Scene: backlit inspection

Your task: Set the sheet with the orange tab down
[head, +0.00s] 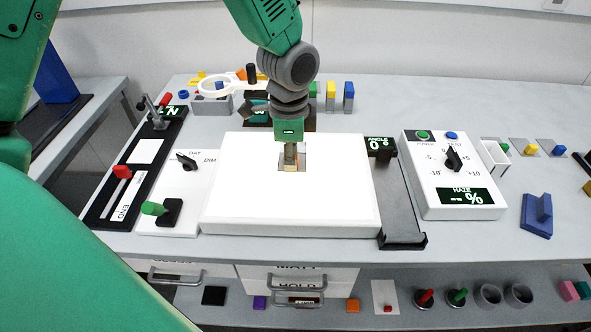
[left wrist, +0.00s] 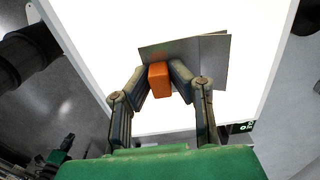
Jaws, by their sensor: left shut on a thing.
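My left gripper (head: 290,155) points down over the middle of the white light panel (head: 235,205). In the left wrist view its two fingers (left wrist: 160,82) are shut on the orange tab (left wrist: 159,80) of a thin grey sheet (left wrist: 208,62). The sheet appears as overlapping grey faces, and I cannot tell whether this is one sheet or two. In the head view the sheet is mostly hidden behind the gripper. The bright panel (left wrist: 110,40) lies under it in the left wrist view. I cannot tell whether the sheet touches the panel. My right gripper is not in view.
Right of the panel are a dark angle rail (head: 402,205) and a white haze meter box (head: 455,205). Left are a dimmer plate (head: 190,190) and a black slider fixture (head: 105,205). Colored blocks stand behind. The panel around the gripper is clear.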

